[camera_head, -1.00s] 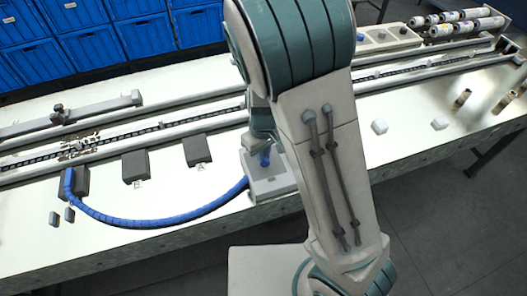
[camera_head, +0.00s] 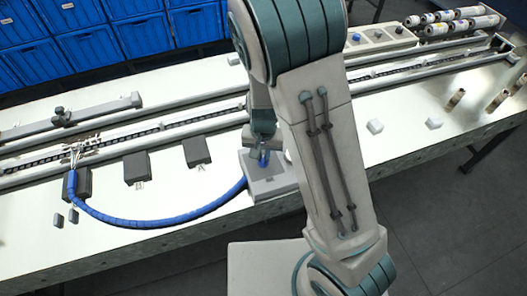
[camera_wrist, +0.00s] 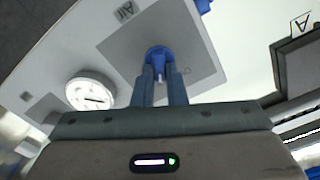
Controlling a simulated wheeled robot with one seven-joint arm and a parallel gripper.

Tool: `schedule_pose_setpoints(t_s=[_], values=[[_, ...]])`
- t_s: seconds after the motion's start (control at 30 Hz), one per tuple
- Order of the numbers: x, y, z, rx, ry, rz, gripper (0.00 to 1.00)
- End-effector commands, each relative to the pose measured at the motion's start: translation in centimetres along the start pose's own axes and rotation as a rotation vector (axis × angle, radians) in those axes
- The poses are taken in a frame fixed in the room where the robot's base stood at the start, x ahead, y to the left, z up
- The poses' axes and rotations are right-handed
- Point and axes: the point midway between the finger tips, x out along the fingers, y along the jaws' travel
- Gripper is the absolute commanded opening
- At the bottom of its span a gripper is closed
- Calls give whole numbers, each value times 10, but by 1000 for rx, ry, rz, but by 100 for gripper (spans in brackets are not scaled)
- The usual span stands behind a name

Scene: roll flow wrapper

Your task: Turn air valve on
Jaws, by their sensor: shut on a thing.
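The air valve is a blue handle (camera_wrist: 158,54) on a grey panel (camera_wrist: 199,47) marked "Air" in the wrist view. My gripper (camera_wrist: 159,75) has its two fingers closed around the blue handle. In the head view the handle (camera_head: 264,158) stands on the grey valve box (camera_head: 267,187), and my gripper (camera_head: 262,145) is at it from above. My arm hides the right part of the box. A round white gauge (camera_wrist: 90,93) sits beside the handle in the wrist view.
A blue hose (camera_head: 150,221) curves from the valve box leftward to a dark block (camera_head: 80,184). Dark boxes (camera_head: 197,151) sit along the conveyor rail (camera_head: 150,134). Blue bins (camera_head: 90,45) stand behind the table.

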Motion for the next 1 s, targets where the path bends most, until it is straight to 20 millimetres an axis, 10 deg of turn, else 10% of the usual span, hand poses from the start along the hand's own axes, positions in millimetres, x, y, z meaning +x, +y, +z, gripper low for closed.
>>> schedule_pose_setpoints(t_s=[0.67, 0.77, 1.0], values=[[0, 0, 0, 65, 2, -2, 0], [0, 0, 0, 65, 2, -2, 34], [0, 0, 0, 65, 1, -1, 34]])
